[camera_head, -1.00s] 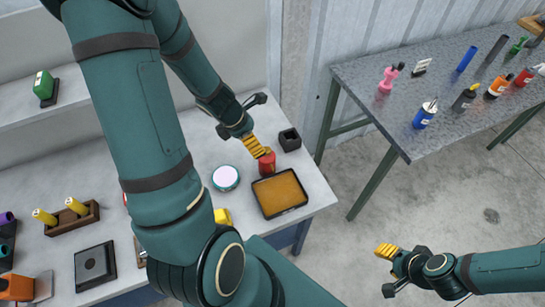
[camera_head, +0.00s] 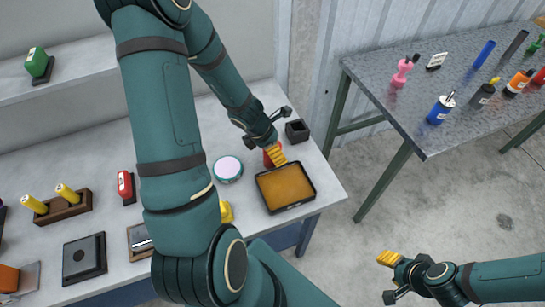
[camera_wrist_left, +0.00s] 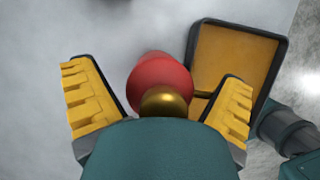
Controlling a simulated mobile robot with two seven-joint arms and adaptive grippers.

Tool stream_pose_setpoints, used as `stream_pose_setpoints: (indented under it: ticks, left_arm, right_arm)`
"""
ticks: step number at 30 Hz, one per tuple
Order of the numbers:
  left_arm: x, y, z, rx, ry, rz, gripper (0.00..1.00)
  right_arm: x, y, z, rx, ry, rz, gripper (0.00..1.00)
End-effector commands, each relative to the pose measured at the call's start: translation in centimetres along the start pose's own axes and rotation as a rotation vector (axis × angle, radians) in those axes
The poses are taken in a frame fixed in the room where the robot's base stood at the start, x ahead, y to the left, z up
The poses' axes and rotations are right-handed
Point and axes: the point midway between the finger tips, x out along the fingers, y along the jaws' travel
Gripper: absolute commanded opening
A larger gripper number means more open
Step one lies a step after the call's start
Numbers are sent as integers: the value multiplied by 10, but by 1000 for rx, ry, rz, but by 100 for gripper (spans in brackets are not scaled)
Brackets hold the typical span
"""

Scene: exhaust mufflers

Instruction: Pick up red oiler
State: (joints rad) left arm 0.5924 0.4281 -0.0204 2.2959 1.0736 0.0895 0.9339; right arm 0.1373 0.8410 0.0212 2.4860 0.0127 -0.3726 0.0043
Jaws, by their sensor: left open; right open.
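The red oiler (camera_head: 268,157) stands on the white workbench (camera_head: 330,190), mostly hidden behind my left gripper (camera_head: 276,154) in the head view. In the left wrist view the oiler (camera_wrist_left: 158,78) shows as a red rounded body with a brass-coloured part, lying between the two yellow fingers of my left gripper (camera_wrist_left: 158,100). The fingers are open on either side of it, with a gap visible on each side. My right gripper (camera_head: 388,258) is open and empty over the floor at the lower right.
A black tray with an orange-brown inside (camera_head: 285,187) is right beside the oiler. A black square holder (camera_head: 297,130) and a round pale-topped tin (camera_head: 228,169) are near. A metal table (camera_head: 425,70) with several bottles stands at the right.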

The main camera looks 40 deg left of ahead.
Motion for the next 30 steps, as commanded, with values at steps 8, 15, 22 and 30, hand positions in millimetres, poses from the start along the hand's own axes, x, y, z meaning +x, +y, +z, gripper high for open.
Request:
stream_pose_setpoints:
  ticks: [8, 15, 22, 30]
  left_arm:
    - [3, 0, 0, -1, 0, 0, 97]
    - [3, 0, 0, -1, 0, 0, 19]
    - [3, 0, 0, -1, -1, 0, 19]
    - [-11, 0, 7, 1, -1, 1, 19]
  right_arm:
    - [1, 0, 0, 0, 1, 0, 47]
    - [1, 0, 0, -1, 1, 0, 47]
    - [1, 0, 0, -1, 0, 0, 47]
    - [-11, -4, -2, -1, 1, -2, 47]
